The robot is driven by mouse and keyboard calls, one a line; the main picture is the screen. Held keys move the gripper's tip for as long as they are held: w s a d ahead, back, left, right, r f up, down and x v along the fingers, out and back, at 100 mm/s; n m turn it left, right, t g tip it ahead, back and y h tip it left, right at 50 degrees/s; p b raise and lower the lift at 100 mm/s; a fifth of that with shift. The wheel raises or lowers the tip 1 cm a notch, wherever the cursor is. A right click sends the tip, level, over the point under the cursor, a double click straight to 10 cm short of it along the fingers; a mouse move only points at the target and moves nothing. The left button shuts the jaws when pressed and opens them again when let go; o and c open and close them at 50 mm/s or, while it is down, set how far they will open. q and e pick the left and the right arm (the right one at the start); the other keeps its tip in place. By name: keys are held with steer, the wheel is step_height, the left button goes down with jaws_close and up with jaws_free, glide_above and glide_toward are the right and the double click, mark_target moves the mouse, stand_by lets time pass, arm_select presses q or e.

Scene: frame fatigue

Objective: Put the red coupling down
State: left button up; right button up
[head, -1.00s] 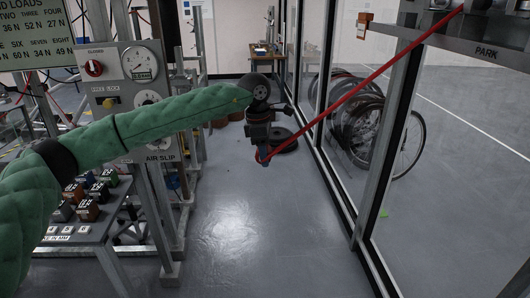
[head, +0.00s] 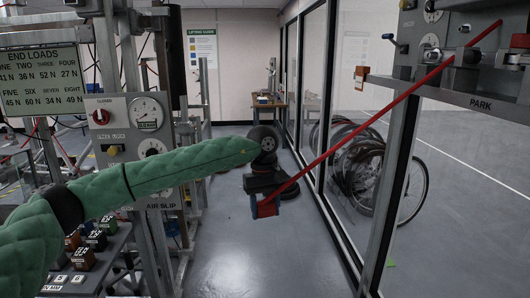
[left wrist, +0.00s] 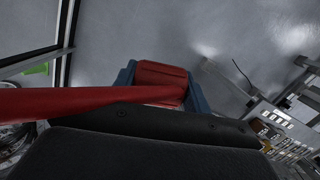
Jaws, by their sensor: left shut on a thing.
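The red coupling (head: 268,209) is a red block at the lower end of a long red hose (head: 365,131). My left gripper (head: 265,205) is shut on it and holds it in the air above the grey floor, near the middle of the head view. In the left wrist view the coupling (left wrist: 160,77) sits between the two blue fingers of the gripper (left wrist: 160,82), with the hose (left wrist: 60,101) crossing to the left. Part of the coupling is hidden behind the hose and the dark gripper body. My right gripper is not in view.
The hose rises to a grey bench (head: 440,92) marked PARK at the upper right. A glass partition (head: 345,100) stands right of the gripper, with wheels (head: 412,190) behind it. A panel with gauges (head: 135,125) and a rack of blocks stand left. The floor (head: 230,255) between is clear.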

arm_select(q)
steer(key=s+a+f+m, duration=0.2)
steer(key=s+a+f, duration=0.3)
steer(key=a+f, duration=0.4)
steer(key=s+a+f+m, duration=0.1)
steer(key=s+a+f, duration=0.3)
steer(key=a+f, duration=0.55)
steer(key=s+a+f, duration=0.2)
steer(key=s+f, duration=0.4)
steer(key=s, duration=0.1)
steer(key=shift+a+f+m+y, duration=0.15)
steer(key=shift+f+m+y, duration=0.1)
steer(key=shift+m+y, duration=0.05)
steer(key=shift+r, duration=0.15)
